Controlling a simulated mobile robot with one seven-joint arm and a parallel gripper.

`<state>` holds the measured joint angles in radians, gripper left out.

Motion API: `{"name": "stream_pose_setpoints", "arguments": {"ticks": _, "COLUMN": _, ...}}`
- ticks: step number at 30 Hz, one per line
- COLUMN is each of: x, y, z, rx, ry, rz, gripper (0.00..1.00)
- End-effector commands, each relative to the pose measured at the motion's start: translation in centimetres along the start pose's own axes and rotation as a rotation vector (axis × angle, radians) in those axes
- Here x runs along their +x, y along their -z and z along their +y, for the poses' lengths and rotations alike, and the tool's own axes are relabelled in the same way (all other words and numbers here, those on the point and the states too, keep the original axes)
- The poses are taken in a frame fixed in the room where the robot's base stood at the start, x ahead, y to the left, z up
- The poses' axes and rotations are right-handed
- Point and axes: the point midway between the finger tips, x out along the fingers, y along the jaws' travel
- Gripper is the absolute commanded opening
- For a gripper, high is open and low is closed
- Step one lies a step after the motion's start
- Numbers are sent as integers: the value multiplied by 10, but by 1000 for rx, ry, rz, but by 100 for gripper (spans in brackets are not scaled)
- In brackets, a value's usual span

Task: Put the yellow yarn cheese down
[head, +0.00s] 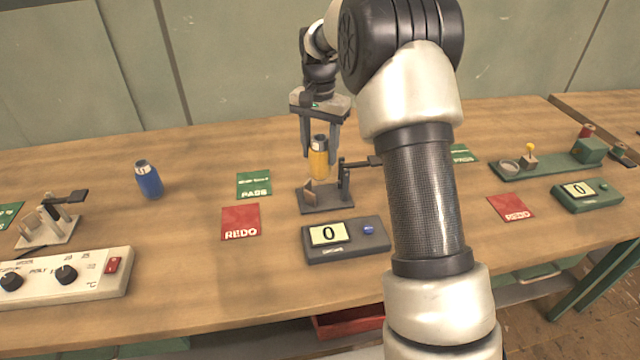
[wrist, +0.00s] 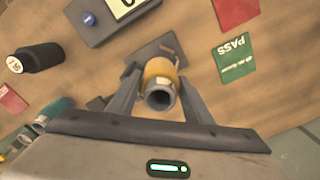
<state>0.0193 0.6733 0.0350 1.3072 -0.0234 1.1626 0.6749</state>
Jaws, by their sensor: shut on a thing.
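The yellow yarn cheese (head: 319,163) is a small upright yellow cylinder with a grey core. My gripper (head: 320,152) is shut on it, one finger on each side, pointing down. The cheese is over or just behind a dark grey test stand (head: 327,203) with a small bracket and a black arm; I cannot tell whether it touches the stand. In the wrist view the cheese (wrist: 159,75) sits between the fingertips, its hollow grey core end toward the camera, and the stand's plate (wrist: 158,50) shows behind it.
A counter box (head: 345,240) reading 0 stands in front of the stand. A green PASS card (head: 254,184) and red REDO card (head: 240,221) lie left. A black cylinder (wrist: 42,58) shows in the wrist view. Bare table lies between the blue one and the cards.

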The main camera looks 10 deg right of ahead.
Motion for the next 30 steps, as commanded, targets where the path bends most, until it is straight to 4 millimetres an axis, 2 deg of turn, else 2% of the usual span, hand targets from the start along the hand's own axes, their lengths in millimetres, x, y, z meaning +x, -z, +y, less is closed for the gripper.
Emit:
{"name": "stream_pose_setpoints", "arguments": {"ticks": 1, "x": 11, "y": 0, "z": 1, "rx": 0, "ry": -2, "rz": -2, "gripper": 18}}
{"name": "stream_pose_setpoints", "arguments": {"ticks": 8, "x": 36, "y": 0, "z": 0, "rx": -1, "ry": -1, "rz": 0, "gripper": 18}}
{"name": "stream_pose_setpoints", "arguments": {"ticks": 15, "x": 72, "y": 0, "z": 0, "rx": -2, "ry": 1, "rz": 0, "gripper": 18}}
{"name": "stream_pose_setpoints", "arguments": {"ticks": 27, "x": 78, "y": 0, "z": 0, "rx": -2, "ry": 1, "rz": 1, "gripper": 18}}
{"name": "stream_pose_setpoints", "arguments": {"ticks": 28, "x": 77, "y": 0, "z": 0, "rx": -2, "ry": 1, "rz": 1, "gripper": 51}}
{"name": "stream_pose_setpoints", "arguments": {"ticks": 30, "x": 77, "y": 0, "z": 0, "rx": -2, "ry": 1, "rz": 1, "gripper": 63}}
